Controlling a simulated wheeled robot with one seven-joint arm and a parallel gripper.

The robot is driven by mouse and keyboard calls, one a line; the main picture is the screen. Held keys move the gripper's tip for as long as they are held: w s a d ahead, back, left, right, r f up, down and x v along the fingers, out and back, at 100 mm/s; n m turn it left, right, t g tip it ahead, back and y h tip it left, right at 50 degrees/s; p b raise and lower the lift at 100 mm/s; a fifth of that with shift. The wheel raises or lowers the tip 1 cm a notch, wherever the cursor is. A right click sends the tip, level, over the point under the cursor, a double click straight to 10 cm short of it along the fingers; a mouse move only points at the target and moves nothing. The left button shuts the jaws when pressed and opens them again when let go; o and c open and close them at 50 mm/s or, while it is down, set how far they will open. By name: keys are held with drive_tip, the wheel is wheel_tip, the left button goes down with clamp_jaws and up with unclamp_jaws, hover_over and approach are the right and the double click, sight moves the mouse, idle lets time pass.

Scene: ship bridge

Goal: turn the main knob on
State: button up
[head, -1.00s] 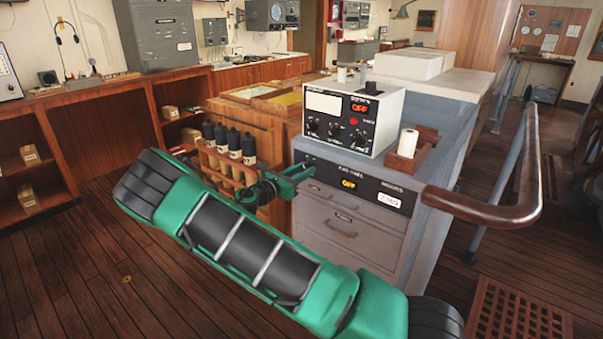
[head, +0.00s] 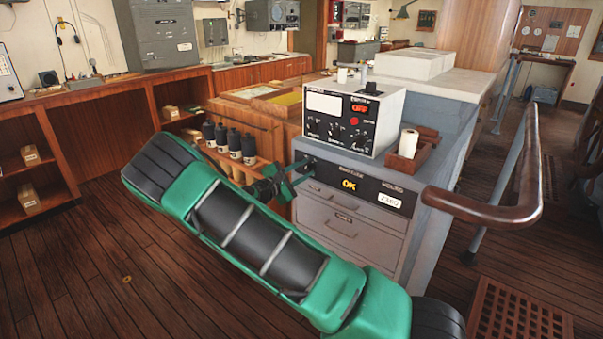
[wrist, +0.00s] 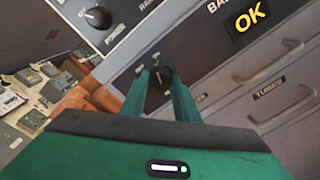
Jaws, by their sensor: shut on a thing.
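The main knob (wrist: 159,88) is a dark round knob on the drawer cabinet's front panel, at its left end. In the wrist view it sits between my two green fingers, which are shut on it; small position labels show just above it. In the head view my gripper (head: 302,170) reaches the left end of the dark panel strip (head: 367,203) and hides the knob.
A white instrument box (head: 385,95) with several knobs and a red OFF display stands on the cabinet (head: 335,216). Dark bottles (head: 234,142) stand left of my gripper. A wooden handrail (head: 490,210) is at right.

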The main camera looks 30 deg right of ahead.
drive_tip(key=shift+m, duration=0.8)
drive_tip(key=shift+a+f, duration=0.1)
drive_tip(key=o, duration=1.1)
drive_tip(key=shift+c, duration=0.2)
drive_tip(key=v, duration=1)
drive_tip(key=shift+s+a, duration=0.15)
drive_tip(key=shift+a, duration=0.2)
